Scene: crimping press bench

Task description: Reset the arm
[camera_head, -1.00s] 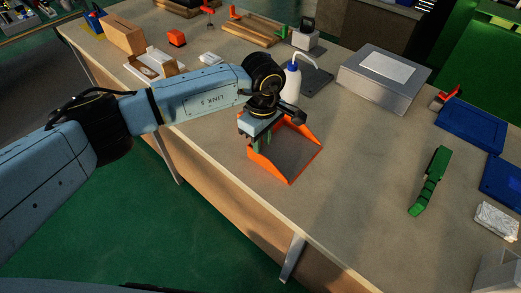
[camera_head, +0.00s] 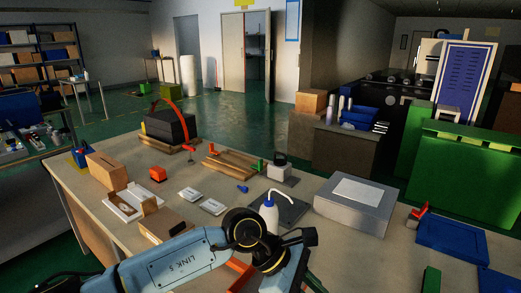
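My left arm comes in from the bottom left, a pale blue link with a black wrist joint. My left gripper (camera_head: 292,273) points down at the bottom edge, over the orange-rimmed tray (camera_head: 239,276) on the bench. Its fingers are mostly hidden or cut off by the frame, so I cannot tell its opening or whether it touches the tray. My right gripper is not in view.
A white squeeze bottle (camera_head: 269,214) stands just behind my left wrist. A grey metal box (camera_head: 352,205) is to its right, and blue trays (camera_head: 451,239) lie farther right. A white open box (camera_head: 124,208) and small parts lie on the left of the bench (camera_head: 228,193).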

